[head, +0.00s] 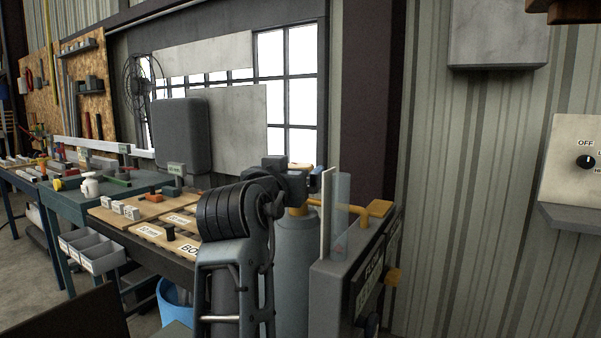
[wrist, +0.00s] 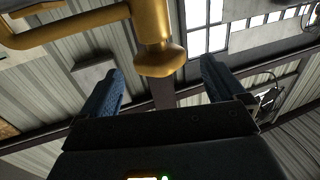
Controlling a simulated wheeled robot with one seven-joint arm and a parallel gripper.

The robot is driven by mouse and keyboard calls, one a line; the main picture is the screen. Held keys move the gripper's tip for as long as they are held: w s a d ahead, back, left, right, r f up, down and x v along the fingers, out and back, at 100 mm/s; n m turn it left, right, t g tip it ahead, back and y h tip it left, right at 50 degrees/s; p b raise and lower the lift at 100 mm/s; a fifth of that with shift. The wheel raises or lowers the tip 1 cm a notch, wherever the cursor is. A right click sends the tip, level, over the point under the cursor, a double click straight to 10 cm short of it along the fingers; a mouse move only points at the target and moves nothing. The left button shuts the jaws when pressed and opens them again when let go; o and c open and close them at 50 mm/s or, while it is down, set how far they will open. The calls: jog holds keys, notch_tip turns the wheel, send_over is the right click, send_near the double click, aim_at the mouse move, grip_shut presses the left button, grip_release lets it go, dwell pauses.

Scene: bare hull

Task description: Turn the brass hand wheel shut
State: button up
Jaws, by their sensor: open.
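The brass hand wheel (wrist: 160,60) shows in the wrist view as a rounded knob on the end of a brass valve body, with a brass pipe running to the left. My gripper (wrist: 161,85) is open, its two blue-padded fingers apart. The wheel lies between the fingers' lines in the picture, just above the tips; I cannot tell the gap in depth. Nothing is held. In the head view my arm's end (head: 290,182) is above a grey cylinder (head: 293,265) with brass fittings (head: 378,209) beside it. The wheel itself is mostly hidden there by my arm.
A workbench with boards (head: 125,218) is at left; a control panel (head: 572,165) hangs at right.

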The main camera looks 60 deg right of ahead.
aim_at(299, 165)
jog(key=p+x, duration=0.1)
jog(key=x, duration=0.4)
jog(key=shift+s+d+r+p, duration=0.1)
jog(key=shift+r+p, duration=0.05)
jog(key=shift+p, duration=0.25)
jog(key=shift+x, duration=0.8)
jog(key=shift+c, duration=0.2)
jog(key=c, duration=1)
